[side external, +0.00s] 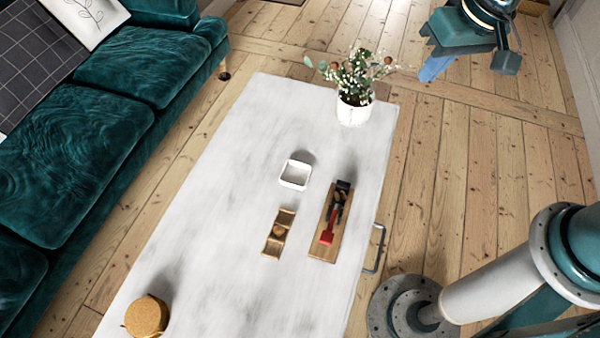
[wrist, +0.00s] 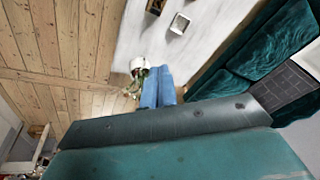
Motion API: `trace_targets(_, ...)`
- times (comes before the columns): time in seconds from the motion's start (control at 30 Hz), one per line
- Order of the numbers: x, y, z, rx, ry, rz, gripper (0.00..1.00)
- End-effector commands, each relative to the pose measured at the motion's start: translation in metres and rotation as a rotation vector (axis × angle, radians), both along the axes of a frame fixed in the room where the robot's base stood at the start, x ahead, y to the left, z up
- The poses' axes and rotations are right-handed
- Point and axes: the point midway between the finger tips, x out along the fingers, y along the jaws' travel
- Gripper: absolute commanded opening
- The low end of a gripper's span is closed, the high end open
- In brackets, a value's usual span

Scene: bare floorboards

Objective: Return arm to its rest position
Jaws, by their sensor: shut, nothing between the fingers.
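My gripper (side external: 430,74) is at the upper right of the side external view, above the floorboards and to the right of the potted plant (side external: 354,110). Its blue fingers are together with nothing between them. In the wrist view the gripper (wrist: 157,72) shows as two blue fingers side by side, overlapping part of the plant in the picture. The fingers look apart from the table and everything on it.
The white table (side external: 220,160) holds a small white square dish (side external: 295,174), a wooden sectioned tray (side external: 278,232), a wooden board (side external: 326,246) with a red and dark item, and a round cork-coloured object (side external: 146,316). A teal sofa (side external: 70,150) stands left.

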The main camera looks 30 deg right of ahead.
Motion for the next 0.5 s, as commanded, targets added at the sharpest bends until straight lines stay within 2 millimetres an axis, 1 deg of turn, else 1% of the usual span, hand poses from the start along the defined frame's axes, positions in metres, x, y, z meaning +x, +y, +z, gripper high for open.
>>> trace_targets(0.03, -0.005, -0.009, 0.011, 0.000, -0.018, 0.000, 0.00)
trace_targets(0.2, -0.027, -0.033, 0.037, -0.012, -0.055, 0.016, 0.00)
trace_targets(0.37, -0.050, -0.054, 0.057, -0.026, -0.092, 0.028, 0.00)
trace_targets(0.5, -0.072, -0.070, 0.071, -0.042, -0.123, 0.040, 0.00)
